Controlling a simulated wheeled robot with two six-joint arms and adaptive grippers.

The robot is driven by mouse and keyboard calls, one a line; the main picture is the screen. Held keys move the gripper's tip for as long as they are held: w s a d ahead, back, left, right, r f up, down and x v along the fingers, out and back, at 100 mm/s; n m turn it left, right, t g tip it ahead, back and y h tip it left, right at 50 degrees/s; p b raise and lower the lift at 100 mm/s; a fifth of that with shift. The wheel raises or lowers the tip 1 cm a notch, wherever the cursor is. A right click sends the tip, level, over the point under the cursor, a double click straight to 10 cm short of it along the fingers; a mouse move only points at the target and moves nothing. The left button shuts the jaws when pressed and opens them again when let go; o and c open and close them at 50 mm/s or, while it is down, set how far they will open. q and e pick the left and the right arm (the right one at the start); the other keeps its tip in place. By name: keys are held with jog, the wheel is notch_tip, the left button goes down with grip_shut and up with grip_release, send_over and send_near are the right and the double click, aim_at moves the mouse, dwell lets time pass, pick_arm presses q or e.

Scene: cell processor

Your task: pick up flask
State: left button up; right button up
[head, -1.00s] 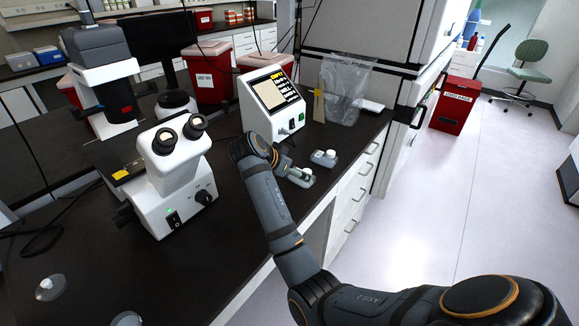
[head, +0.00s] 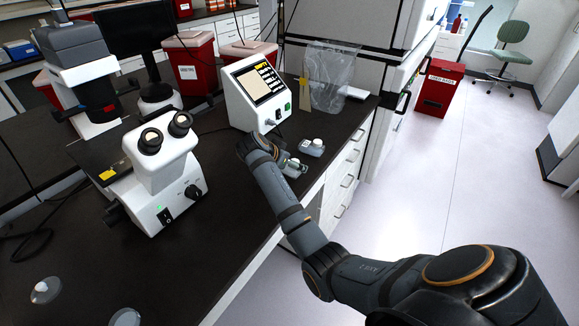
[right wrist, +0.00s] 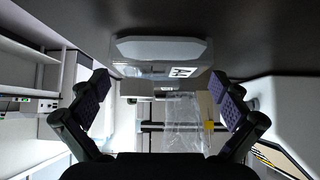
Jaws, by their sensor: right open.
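In the right wrist view, which is upside down, a clear flask (right wrist: 160,50) with a printed code label is ahead, between the spread fingers. My right gripper (right wrist: 163,92) is open with nothing between its pads; I see no contact with the flask. In the head view its fingers are mostly hidden behind the wrist. My left gripper is not in view.
A white microscope (head: 160,175) stands left of my right arm. A white device with a screen (head: 255,92) stands behind the wrist. A clear plastic bag (head: 333,75) is at the back right. Round clear items (head: 45,291) are at the lower left.

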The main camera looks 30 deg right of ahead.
jog(key=shift+a, duration=0.1)
jog(key=shift+c, duration=1.1)
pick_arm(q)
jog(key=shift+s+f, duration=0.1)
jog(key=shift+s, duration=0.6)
pick_arm(e)
jog(key=c, duration=0.8)
jog(key=shift+r+b, duration=0.3)
jog(key=shift+r, duration=0.25)
pick_arm(q)
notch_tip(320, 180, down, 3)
jog(key=b, duration=0.2)
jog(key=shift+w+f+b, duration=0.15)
jog(key=shift+b, duration=0.25)
pick_arm(e)
jog(key=s+a+r, duration=0.5)
jog(key=s+r, duration=0.7)
jog(key=s, duration=0.1)
